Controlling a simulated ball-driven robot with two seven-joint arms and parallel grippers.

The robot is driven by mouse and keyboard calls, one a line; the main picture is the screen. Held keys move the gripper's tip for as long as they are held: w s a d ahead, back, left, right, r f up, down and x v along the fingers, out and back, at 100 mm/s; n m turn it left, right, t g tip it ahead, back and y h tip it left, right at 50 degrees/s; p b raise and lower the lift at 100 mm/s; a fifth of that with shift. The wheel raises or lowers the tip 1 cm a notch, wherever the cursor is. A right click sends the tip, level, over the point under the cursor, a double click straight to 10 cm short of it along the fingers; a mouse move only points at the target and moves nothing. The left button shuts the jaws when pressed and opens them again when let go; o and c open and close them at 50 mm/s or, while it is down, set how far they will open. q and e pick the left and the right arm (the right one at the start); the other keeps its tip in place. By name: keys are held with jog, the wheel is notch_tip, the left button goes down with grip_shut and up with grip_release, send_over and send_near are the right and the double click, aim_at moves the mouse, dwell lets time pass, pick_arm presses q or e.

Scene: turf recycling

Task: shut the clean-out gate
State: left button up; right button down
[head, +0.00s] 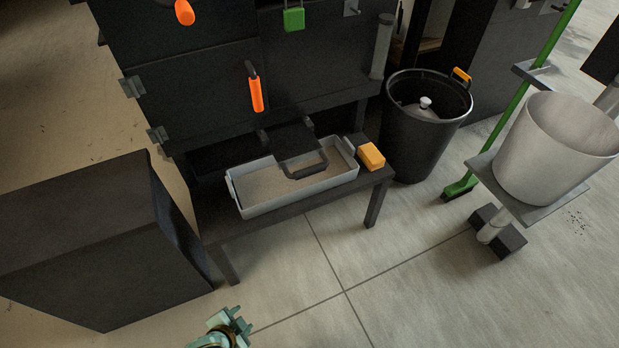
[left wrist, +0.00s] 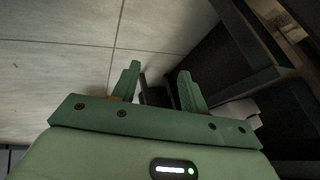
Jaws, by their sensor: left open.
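The clean-out gate appears to be the dark plate (head: 288,141) low on the black machine. It juts out from the machine front, with a U-shaped handle (head: 305,172) on its outer edge, above a grey tray (head: 243,207) of brownish grains. My left gripper (head: 236,319) is at the bottom of the head view, well short of the tray and gate and apart from them. In the left wrist view my left gripper (left wrist: 160,73) has its two green fingers apart with nothing held between them. My right gripper is not in view.
The tray rests on a dark low bench (head: 225,232) beside a yellow-orange block (head: 371,156). A dark box (head: 95,240) stands at left. A black bin (head: 415,140), green-handled broom (head: 505,110) and white bucket (head: 545,155) stand at right. The front floor is clear.

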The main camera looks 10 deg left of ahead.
pick_arm(q)
jog(key=w+d+r+m+t+b, duration=0.2)
jog(key=w+d+r+m+t, duration=0.1)
jog(key=w, duration=0.8)
pick_arm(e)
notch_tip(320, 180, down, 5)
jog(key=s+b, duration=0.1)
jog(key=b, duration=0.1)
pick_arm(q)
jog(key=m+t+h, duration=0.3)
jog(key=m+t, duration=0.3)
send_near(305, 176)
jog(key=shift+y, duration=0.3)
jog(key=b+x, duration=0.3)
jog(key=x, duration=0.8)
jog(key=shift+d+f, duration=0.15)
jog(key=shift+d, duration=0.05)
jog(key=shift+w+d, duration=0.1)
jog(key=shift+w, duration=0.45)
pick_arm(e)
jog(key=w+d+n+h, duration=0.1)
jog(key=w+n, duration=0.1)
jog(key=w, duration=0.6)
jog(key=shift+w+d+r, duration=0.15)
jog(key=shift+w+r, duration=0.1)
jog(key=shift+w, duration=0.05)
